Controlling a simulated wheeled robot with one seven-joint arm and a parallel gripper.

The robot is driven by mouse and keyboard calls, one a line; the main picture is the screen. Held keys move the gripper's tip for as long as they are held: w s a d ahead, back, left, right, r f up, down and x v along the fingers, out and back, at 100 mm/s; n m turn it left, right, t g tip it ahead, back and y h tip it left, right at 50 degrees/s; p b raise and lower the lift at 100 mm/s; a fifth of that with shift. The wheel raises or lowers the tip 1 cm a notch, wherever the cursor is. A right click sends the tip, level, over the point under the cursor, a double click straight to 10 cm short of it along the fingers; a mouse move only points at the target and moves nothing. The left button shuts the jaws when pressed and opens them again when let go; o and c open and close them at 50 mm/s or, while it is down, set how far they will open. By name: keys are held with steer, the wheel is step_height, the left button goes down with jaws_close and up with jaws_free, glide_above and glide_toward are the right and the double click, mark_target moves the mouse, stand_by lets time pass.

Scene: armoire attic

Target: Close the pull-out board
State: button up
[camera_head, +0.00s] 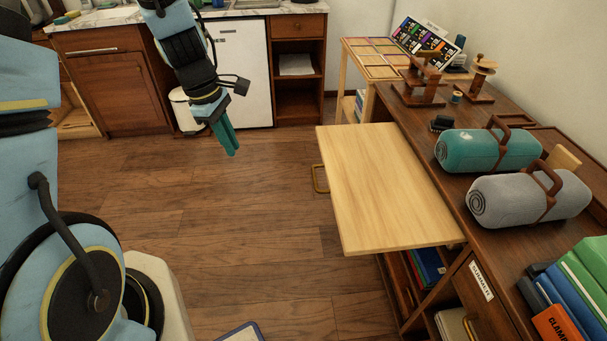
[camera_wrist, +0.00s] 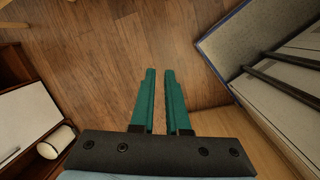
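The pull-out board (camera_head: 385,185) is a pale wooden panel that sticks out to the left from the dark wooden desk (camera_head: 480,185), over the floor. A brass handle (camera_head: 320,180) is on its left edge. My gripper (camera_head: 233,152) has teal fingers, points down and hangs in the air to the left of the board, clear of the handle. In the wrist view the two fingers (camera_wrist: 160,72) are parallel with a narrow gap, and floor shows between them; nothing is held.
A teal roll (camera_head: 485,150), a grey roll (camera_head: 530,197) and several books (camera_head: 575,285) are on the desk. A small light table (camera_head: 372,60) stands behind. A white bin (camera_head: 186,110) is by the back cabinets. Open floor (camera_head: 250,220) lies left of the board.

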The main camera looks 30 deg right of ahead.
steer(key=s+d+f+n, duration=0.1)
steer(key=d, duration=0.2)
steer(key=s+d+f+n, duration=0.1)
steer(key=d+f+n, duration=0.1)
steer(key=d, duration=0.1)
steer(key=s+d+f+n, duration=0.1)
steer(key=d+f, duration=0.1)
steer(key=d, duration=0.2)
steer(key=shift+s+g, duration=0.1)
steer(key=shift+g, duration=0.3)
jaws_close()
steer(key=s+d+f+p, duration=0.2)
steer(key=d+f, duration=0.4)
steer(key=f, duration=0.3)
steer(key=shift+s, duration=0.4)
steer(key=shift+s+r, duration=0.1)
